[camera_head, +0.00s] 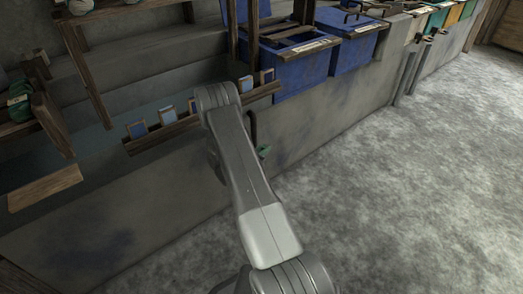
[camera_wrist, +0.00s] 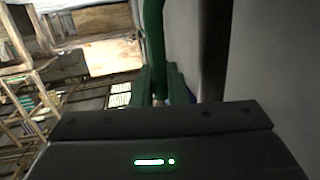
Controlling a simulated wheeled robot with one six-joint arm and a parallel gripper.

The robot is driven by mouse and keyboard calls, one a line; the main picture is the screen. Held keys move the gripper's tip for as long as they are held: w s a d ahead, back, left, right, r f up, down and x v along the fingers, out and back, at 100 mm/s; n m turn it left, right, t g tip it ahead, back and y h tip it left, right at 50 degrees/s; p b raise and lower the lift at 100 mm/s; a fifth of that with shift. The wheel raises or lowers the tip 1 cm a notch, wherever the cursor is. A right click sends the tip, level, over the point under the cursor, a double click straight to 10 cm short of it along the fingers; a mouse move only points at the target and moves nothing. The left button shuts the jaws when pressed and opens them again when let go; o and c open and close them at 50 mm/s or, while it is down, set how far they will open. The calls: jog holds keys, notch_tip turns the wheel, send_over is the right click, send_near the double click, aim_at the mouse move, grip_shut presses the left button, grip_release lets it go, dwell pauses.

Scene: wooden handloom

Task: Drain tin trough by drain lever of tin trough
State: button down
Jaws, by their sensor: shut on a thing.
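A long grey trough with a stained front wall (camera_head: 165,190) runs across the head view; it looks like the tin trough. A dark upright lever (camera_head: 252,124) stands at its front, just right of my arm. In the wrist view a green bar (camera_wrist: 153,45), which looks like the drain lever, runs up from between my jaws. My gripper (camera_wrist: 160,88) is shut on it, with a green finger on each side. In the head view my arm hides most of my gripper; only a small green piece shows by the wall. The drain outlet cannot be made out.
A wooden rail (camera_head: 160,133) with several small blue-and-white cards lies along the trough. Blue bins (camera_head: 300,68) stand behind to the right. A wooden board (camera_head: 45,187) is at the left. The grey floor (camera_head: 400,180) on the right is clear.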

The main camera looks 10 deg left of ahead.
jog(key=shift+w+d+f+g+y+p, duration=0.2)
jog(key=shift+w+d+g+y+p, duration=0.15)
jog(key=shift+w+d+g+y, duration=0.3)
jog(key=shift+s+a, duration=0.1)
jog(key=shift+a, duration=0.05)
jog(key=c, duration=1.8)
grip_release()
jog(key=shift+o, duration=0.2)
jog(key=p+v, duration=0.3)
jog(key=v, duration=1)
jog(key=shift+s+a, duration=0.25)
jog(key=shift+a, duration=0.1)
